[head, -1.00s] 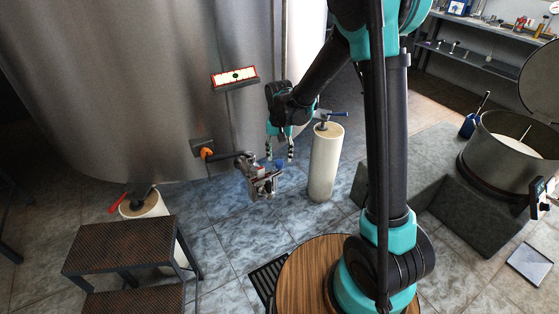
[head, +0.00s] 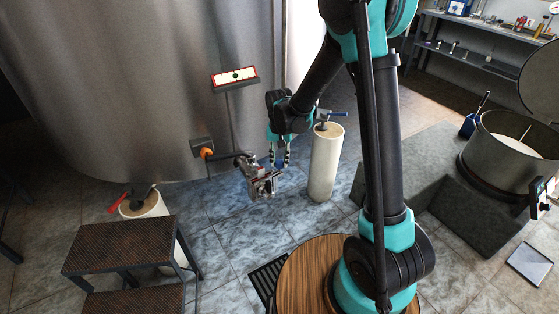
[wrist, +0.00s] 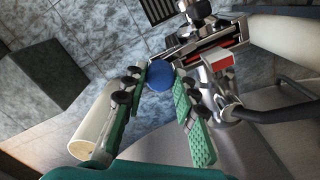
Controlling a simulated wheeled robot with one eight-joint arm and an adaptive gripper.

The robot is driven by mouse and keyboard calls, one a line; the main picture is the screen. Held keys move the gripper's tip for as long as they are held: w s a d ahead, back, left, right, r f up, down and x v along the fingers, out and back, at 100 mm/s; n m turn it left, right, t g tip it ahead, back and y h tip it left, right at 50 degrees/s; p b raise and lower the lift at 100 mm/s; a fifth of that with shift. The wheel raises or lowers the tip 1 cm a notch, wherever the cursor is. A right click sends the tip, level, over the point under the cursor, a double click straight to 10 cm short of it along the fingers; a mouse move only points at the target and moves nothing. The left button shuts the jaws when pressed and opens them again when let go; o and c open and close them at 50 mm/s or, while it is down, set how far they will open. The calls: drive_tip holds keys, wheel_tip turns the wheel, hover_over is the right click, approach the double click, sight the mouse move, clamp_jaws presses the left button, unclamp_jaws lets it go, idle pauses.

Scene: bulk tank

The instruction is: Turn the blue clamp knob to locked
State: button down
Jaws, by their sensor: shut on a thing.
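The blue clamp knob (wrist: 160,73) sits between the two green-padded fingertips of my gripper (wrist: 164,80) in the wrist view, at the side of the metal clamp assembly (wrist: 212,52). My gripper is shut on the knob, with a finger on either side. In the head view my gripper (head: 279,163) reaches down to the clamp assembly (head: 262,183), which hangs off the tank's outlet pipe. The knob is mostly hidden by the fingers there. I cannot read the knob's turn angle or any locked mark.
The steel tank (head: 130,80) stands close behind, with an orange-marked fitting (head: 206,152). A pale post with a blue-handled top (head: 324,170) stands just right of my gripper. A step stool (head: 120,246) and a red-handled post (head: 145,203) are at left. A floor grate (head: 266,279) lies in front.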

sight(280, 162)
drive_tip(key=shift+m, duration=0.8)
drive_tip(key=c, duration=1.2)
unclamp_jaws()
wheel_tip(280, 162, up, 12)
drive_tip(key=shift+r, duration=0.1)
drive_tip(key=shift+d, duration=0.1)
drive_tip(key=s+d+f+t, duration=0.1)
drive_tip(key=s+d+f, duration=0.1)
drive_tip(key=s+d, duration=0.4)
drive_tip(key=s+d+f+n+t, duration=0.1)
drive_tip(key=s+d+f, duration=0.1)
drive_tip(key=s+d, duration=0.4)
drive_tip(key=s+d+f+n+t, duration=0.1)
drive_tip(key=s+d+f+t, duration=0.1)
drive_tip(key=s+d, duration=0.4)
drive_tip(key=shift+s+d, duration=0.2)
drive_tip(key=shift+d, duration=1.15)
drive_tip(key=shift+s+d, duration=0.15)
drive_tip(key=shift+d, duration=1.15)
